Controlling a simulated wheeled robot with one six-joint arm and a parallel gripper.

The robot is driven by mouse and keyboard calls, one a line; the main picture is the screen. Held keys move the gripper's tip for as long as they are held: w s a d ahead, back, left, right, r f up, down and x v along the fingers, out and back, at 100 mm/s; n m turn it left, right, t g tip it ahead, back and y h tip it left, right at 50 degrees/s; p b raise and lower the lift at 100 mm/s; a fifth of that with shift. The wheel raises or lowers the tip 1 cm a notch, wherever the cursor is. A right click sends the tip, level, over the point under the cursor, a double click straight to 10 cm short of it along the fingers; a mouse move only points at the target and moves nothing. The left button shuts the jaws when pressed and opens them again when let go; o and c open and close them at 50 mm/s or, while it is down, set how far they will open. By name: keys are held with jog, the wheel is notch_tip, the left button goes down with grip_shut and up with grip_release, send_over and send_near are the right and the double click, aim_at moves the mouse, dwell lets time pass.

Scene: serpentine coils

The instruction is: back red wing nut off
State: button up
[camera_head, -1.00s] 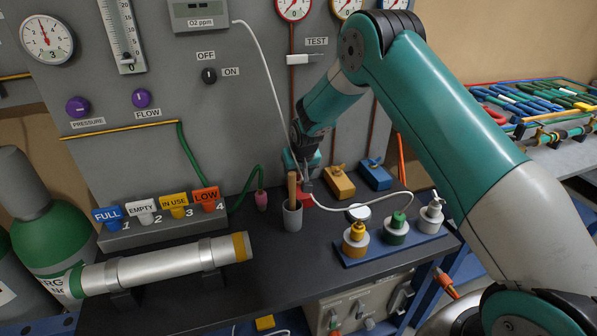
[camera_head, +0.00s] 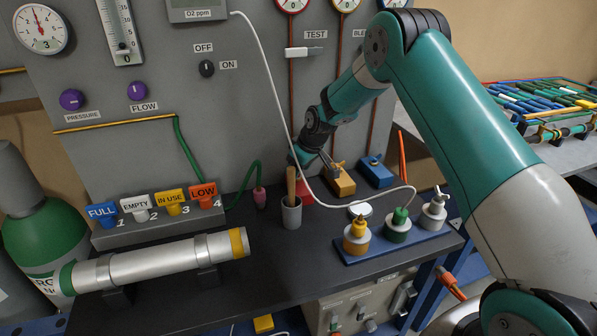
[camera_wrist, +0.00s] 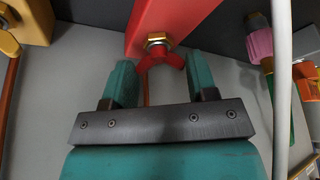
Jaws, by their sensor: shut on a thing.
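The red wing nut (camera_wrist: 161,62) sits under a brass hex nut on the end of a red block (camera_wrist: 180,14) in the wrist view. My gripper (camera_wrist: 161,70) is shut on it, with one teal finger at each side of its wings. In the head view the red block (camera_head: 306,191) is mostly hidden behind a grey cup and my wrist. My gripper (camera_head: 322,160) is small and partly hidden there, just above the block at the panel's foot. The wing nut cannot be made out in the head view.
A grey cup (camera_head: 291,214) with a wooden handle stands just in front. Yellow (camera_head: 341,184) and blue (camera_head: 376,172) blocks with wing nuts are to the right. A white hose (camera_head: 283,108) hangs close by. Capped bottles stand on a blue tray (camera_head: 375,246).

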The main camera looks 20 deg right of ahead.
jog(key=n+g+y+b, duration=0.1)
jog(key=n, duration=0.4)
jog(key=shift+d+f+b, duration=0.1)
jog(key=shift+d+b, duration=0.05)
jog(key=shift+b, duration=0.15)
jog(key=shift+g+y, duration=0.3)
jog(key=o, duration=0.9)
jog(key=shift+w, duration=0.1)
jog(key=shift+o, duration=0.2)
